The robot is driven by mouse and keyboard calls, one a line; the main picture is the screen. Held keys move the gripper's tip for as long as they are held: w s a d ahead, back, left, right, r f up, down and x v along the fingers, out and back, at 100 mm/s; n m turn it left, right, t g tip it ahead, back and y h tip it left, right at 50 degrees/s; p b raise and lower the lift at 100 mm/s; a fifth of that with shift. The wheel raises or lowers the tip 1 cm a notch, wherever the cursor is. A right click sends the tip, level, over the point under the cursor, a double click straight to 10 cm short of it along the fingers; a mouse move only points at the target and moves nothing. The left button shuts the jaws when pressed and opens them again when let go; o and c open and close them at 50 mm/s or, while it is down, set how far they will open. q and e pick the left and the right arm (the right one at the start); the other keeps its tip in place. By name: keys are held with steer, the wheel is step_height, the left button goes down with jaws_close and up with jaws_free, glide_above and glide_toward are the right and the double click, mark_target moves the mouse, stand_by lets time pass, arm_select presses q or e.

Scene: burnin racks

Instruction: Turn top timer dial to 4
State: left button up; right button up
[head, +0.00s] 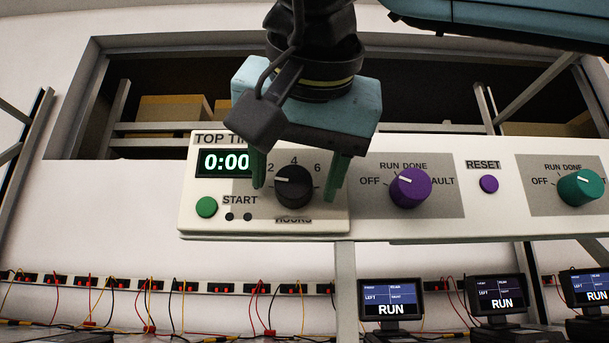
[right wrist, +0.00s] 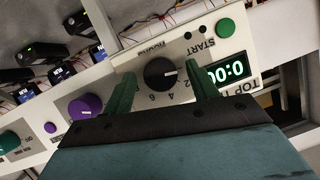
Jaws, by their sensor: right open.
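The top timer dial (head: 294,190) is a black round knob on the white timer panel (head: 205,227), with 2, 4 and 6 marked above it. Its white pointer mark faces left, short of the 2. The timer display (head: 225,162) reads 0:00. My right gripper (head: 297,180) is open, with one green finger on each side of the dial. In the right wrist view the dial (right wrist: 160,74) sits between the spread fingers (right wrist: 160,72), with a gap on both sides. Contact with the panel cannot be told. My left gripper is not in view.
A green start button (head: 206,207) lies left of the dial. A purple knob (head: 409,188), a purple reset button (head: 488,184) and a teal knob (head: 580,188) lie to the right. Screens reading RUN (head: 391,302) stand below, near wired red terminals.

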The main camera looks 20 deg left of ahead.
steer(key=shift+c, duration=0.2)
steer(key=c, duration=1)
steer(key=shift+o, duration=0.2)
steer(key=shift+d+f+m+y+b, duration=0.1)
steer(key=shift+f+m+y+b, duration=0.1)
steer(key=shift+m+y+b, duration=0.7)
steer(key=m+y+b, duration=0.1)
steer(key=m+b, duration=0.2)
steer(key=shift+f, duration=0.15)
steer(key=m+y+b, duration=0.1)
steer(key=m+b, duration=0.1)
steer(key=b, duration=0.1)
steer(key=m+t+y+b, duration=0.1)
steer(key=m+b, duration=0.1)
steer(key=b, duration=0.1)
steer(key=shift+d+f+m+y, duration=0.1)
steer(key=shift+f+m+y, duration=0.1)
steer(key=shift+m+y, duration=0.2)
steer(key=shift+m+t+y+b, duration=0.3)
steer(key=shift+m+b, duration=1.1)
steer(key=shift+r, duration=0.1)
